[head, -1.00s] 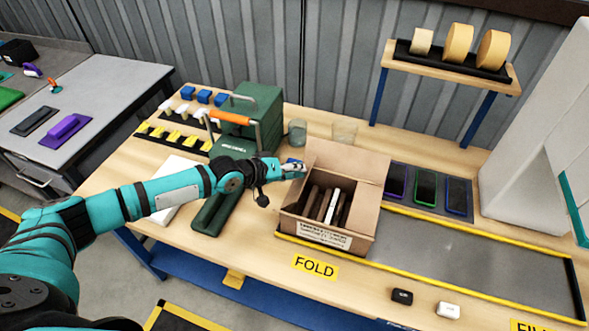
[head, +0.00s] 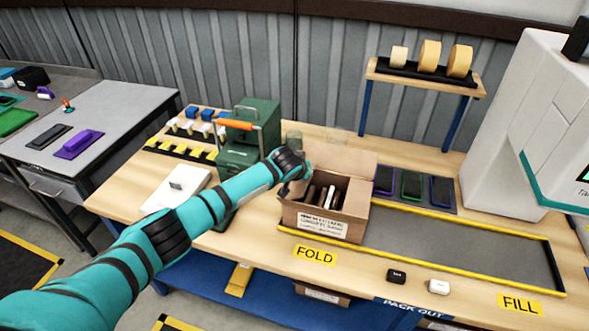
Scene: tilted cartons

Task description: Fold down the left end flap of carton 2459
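An open brown carton (head: 355,232) stands at the left end of the grey mat on the bench, with a printed white label on its front. The label is too small to read for a number. Its back flap (head: 345,158) stands up, tilted back. Several dark brown slabs and a white one stand inside. My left gripper (head: 300,170) is at the carton's upper left edge and covers most of the left end flap's area, so the flap's angle and any contact are unclear. Its fingers are too small and hidden to judge. My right gripper is out of view.
A green machine (head: 252,135) with an orange handle stands behind my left arm. A white box (head: 176,188) lies left. Three framed panels (head: 411,186) lie right of the carton. A tape shelf (head: 425,78) stands behind. The grey mat (head: 465,245) is clear on the right.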

